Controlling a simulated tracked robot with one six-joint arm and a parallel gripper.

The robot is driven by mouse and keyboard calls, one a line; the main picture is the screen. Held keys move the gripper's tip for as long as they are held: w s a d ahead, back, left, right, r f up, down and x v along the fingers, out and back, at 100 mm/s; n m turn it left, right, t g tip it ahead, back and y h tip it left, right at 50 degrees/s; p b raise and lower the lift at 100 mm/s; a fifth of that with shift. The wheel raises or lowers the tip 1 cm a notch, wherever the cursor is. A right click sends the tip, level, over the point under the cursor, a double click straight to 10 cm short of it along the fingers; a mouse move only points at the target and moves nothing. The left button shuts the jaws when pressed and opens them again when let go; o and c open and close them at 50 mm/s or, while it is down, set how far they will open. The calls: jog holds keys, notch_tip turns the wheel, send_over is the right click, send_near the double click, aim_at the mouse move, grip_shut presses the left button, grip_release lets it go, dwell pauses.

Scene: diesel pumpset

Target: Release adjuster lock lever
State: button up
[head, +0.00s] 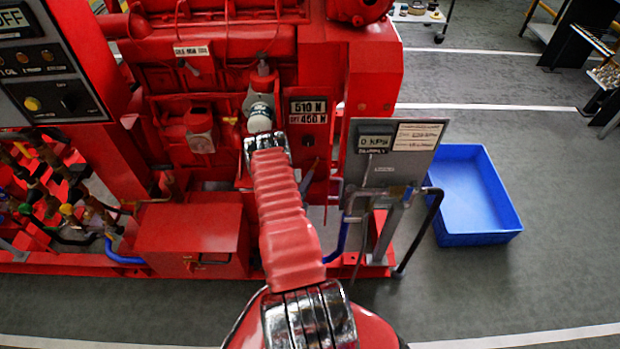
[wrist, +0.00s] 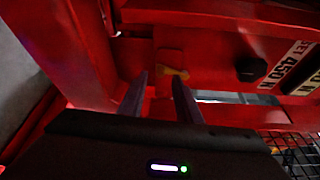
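A small yellow-orange lever (wrist: 172,71) sits on a red plate in the wrist view, which I take to be the adjuster lock lever. My gripper (wrist: 160,80) is open, with its two dark fingers apart and pointing toward the lever. The lever shows just beyond the fingertips, a little nearer the right one; I see no grip on it. A black knob (wrist: 250,68) is right of the lever, and the label panel reading SET 450 N (wrist: 291,68) is farther right. In the head view this panel (head: 308,111) reads 510 N above; I cannot make out the lever clearly there.
Red engine parts and frame members surround the gripper closely. In the head view a grey gauge panel (head: 392,150) reading 0 kPa stands to the right, with pipes below. A blue tray (head: 511,216) lies on the floor farther right. Hoses and valves crowd the left.

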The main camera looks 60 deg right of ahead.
aim_at(315, 165)
jog(key=shift+w+d, duration=0.1)
jog(key=shift+d, duration=1.3)
jog(key=shift+c, duration=0.3)
grip_shut()
